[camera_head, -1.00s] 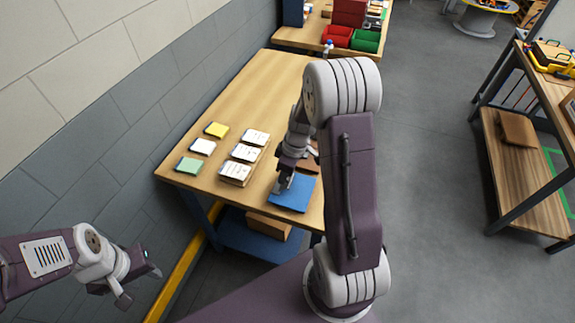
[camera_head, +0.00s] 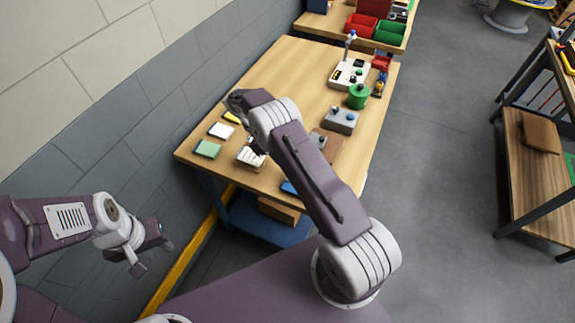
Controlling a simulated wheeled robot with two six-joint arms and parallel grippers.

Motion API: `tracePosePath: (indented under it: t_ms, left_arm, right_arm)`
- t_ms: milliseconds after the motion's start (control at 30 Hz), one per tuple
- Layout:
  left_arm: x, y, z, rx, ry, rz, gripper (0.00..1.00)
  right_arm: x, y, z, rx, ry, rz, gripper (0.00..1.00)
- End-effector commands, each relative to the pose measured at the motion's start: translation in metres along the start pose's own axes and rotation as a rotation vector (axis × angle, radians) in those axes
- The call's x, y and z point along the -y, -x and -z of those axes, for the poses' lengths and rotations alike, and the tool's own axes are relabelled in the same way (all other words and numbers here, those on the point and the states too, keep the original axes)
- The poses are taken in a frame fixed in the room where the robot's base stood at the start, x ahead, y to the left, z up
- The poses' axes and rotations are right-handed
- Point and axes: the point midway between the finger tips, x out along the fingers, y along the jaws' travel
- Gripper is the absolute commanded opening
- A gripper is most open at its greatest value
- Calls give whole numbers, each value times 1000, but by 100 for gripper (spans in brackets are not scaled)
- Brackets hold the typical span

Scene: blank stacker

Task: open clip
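I cannot pick out a clip for certain. My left gripper (camera_head: 152,255) is at the lower left, off the table, with its two fingers apart and nothing between them. My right arm reaches across the near part of the table, over the paper stacks. Its wrist end is near the yellow pad (camera_head: 231,117), and its fingers are hidden or too small to judge. A white paper stack (camera_head: 250,161) shows below the arm; the other stacks are hidden behind it. The blue mat (camera_head: 289,187) shows only at one corner beside the arm.
A white pad (camera_head: 221,130) and a green pad (camera_head: 207,149) lie at the table's left. A grey block with knobs (camera_head: 341,121), a green canister (camera_head: 358,96) and a white device (camera_head: 348,75) stand at the right. The far left of the wooden table (camera_head: 290,65) is clear.

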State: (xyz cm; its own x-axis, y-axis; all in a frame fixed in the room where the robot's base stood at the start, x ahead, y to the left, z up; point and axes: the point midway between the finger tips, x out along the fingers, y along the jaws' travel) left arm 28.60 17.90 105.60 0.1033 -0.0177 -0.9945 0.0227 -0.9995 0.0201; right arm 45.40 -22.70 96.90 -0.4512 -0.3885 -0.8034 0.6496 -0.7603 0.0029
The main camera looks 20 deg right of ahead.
Motion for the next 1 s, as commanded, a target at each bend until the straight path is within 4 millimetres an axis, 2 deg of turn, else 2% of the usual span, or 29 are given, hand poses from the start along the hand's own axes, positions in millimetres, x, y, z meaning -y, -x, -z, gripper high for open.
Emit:
tracePosePath:
  t_ms: [33,300,867,900,967,1000]
  left_arm:
    - [0,-11,-1,0,0,0,36]
    - [0,-27,-3,0,0,0,36]
    - [1,-30,-3,0,0,0,36]
    - [1,-30,-3,0,0,0,36]
    - [1,-30,-3,0,0,0,36]
    - [1,-30,-3,0,0,0,36]
  right_arm:
    - [0,-6,6,18,0,0,0]
    - [0,-3,8,91,0,2,0]
    - [0,0,6,114,0,3,0]
    - [0,0,6,114,0,3,26]
    - [0,0,6,113,0,3,42]
    - [0,0,6,113,0,3,42]
